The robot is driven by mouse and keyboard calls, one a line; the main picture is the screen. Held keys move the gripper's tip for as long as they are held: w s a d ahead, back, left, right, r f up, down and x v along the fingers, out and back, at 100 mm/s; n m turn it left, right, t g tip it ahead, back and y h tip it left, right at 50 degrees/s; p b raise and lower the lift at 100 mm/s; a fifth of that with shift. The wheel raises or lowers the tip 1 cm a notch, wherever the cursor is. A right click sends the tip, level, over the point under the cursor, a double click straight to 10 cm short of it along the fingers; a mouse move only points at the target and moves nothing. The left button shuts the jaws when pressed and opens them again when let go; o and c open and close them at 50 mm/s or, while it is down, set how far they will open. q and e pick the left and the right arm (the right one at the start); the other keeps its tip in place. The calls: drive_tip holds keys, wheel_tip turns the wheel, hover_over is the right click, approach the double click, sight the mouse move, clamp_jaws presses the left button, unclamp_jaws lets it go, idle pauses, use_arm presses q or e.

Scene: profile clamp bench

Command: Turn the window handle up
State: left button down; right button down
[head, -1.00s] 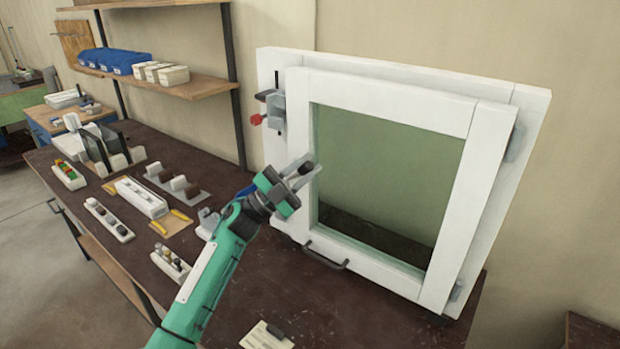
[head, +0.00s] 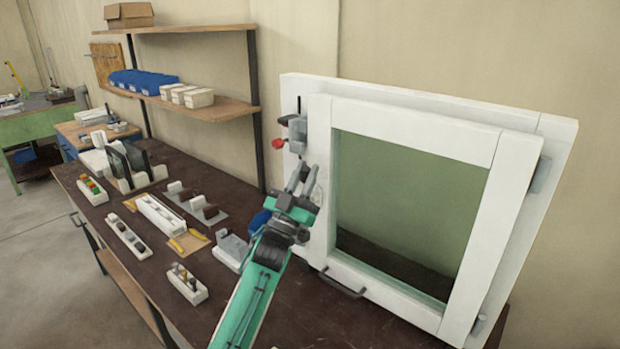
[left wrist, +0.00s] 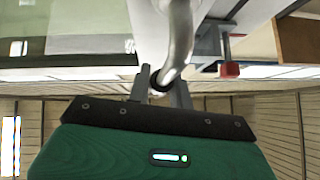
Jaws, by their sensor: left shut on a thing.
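The white window frame (head: 415,112) stands upright at the back of the bench, with a greenish pane (head: 410,190). My left gripper (head: 301,176) is at the left side of the frame, below the clamp with the red knob. The left wrist view shows the smooth silver window handle (left wrist: 181,38) running down between the two fingers of my left gripper (left wrist: 160,84). The fingers are shut on its lower end. In the head view the gripper largely hides the handle. My right gripper is in neither view.
A grey clamp (head: 297,130) with a red knob (head: 278,143) sits at the frame's upper left, close above my gripper. A dark bar handle (head: 343,287) is on the lower frame. Trays and blocks (head: 160,215) fill the bench's left side. Shelves (head: 200,106) stand behind.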

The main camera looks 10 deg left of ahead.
use_arm(q)
drive_tip(key=shift+w+a+n+t+y, duration=0.15)
drive_tip(key=shift+n+y, duration=0.15)
drive_tip(key=shift+n, duration=0.15)
drive_tip(key=shift+a+n+t+y, duration=0.15)
drive_tip(key=shift+n+y, duration=0.15)
drive_tip(key=shift+n, duration=0.15)
drive_tip(key=c, duration=1.3)
unclamp_jaws()
drive_tip(key=shift+d, duration=0.1)
drive_tip(key=shift+o, duration=0.2)
drive_tip(key=b+v, duration=0.4)
drive_tip(key=v, duration=0.9)
drive_tip(key=shift+s+f+b, duration=0.25)
drive_tip(key=shift+f+b, duration=0.05)
drive_tip(key=shift+b, duration=0.1)
